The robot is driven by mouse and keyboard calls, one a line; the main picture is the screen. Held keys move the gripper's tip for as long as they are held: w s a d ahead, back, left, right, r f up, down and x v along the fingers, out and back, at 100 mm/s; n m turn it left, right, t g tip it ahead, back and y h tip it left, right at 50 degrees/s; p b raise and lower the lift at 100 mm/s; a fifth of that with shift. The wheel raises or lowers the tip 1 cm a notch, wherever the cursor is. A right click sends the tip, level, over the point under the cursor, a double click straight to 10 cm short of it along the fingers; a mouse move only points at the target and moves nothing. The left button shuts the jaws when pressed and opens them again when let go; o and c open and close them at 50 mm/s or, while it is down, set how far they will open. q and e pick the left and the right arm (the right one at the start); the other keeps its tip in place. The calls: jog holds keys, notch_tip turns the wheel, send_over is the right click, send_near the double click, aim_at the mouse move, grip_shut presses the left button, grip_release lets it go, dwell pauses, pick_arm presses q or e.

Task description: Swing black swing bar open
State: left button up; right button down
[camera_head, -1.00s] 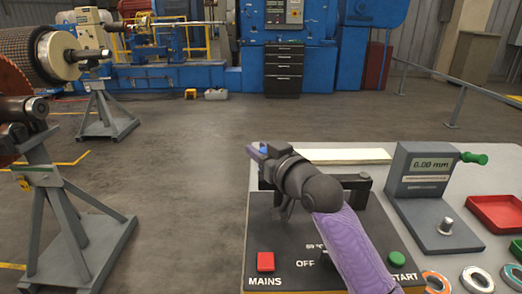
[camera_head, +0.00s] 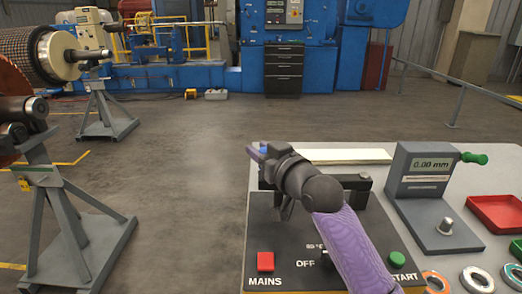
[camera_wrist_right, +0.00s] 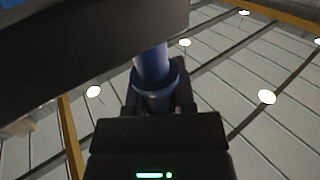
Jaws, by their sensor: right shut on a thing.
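The black swing bar (camera_head: 356,182) lies across the dark control panel, with its right end at a black bracket. My right arm hides most of its middle and left part. My right gripper (camera_head: 264,152) is at the bar's left end, with a small blue piece showing at its tip. In the right wrist view, my right gripper (camera_wrist_right: 157,100) is shut on a blue post-like handle (camera_wrist_right: 152,68). The handle meets a wide dark bar (camera_wrist_right: 75,50) that crosses the upper left of that view. My left gripper is out of view.
The panel bears a red MAINS button (camera_head: 265,262) and a green START button (camera_head: 396,260). A grey gauge (camera_head: 424,180) reading 0.00 mm and a red tray (camera_head: 497,213) stand to the right. A grey rotor stand (camera_head: 65,215) is at left. Open floor lies between.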

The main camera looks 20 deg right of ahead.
jog(key=w+h+p, duration=0.1)
jog(key=w+d+m+h, duration=0.1)
jog(key=shift+w+d+m+t+p, duration=0.1)
jog(key=shift+w+m+t+p, duration=0.2)
jog(key=shift+w+p, duration=0.05)
jog(key=c, duration=0.7)
grip_release()
jog(key=shift+c, duration=0.2)
jog(key=o, duration=0.3)
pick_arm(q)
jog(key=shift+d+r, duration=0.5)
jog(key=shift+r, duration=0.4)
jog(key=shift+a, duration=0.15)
pick_arm(e)
jog(key=shift+s, duration=0.15)
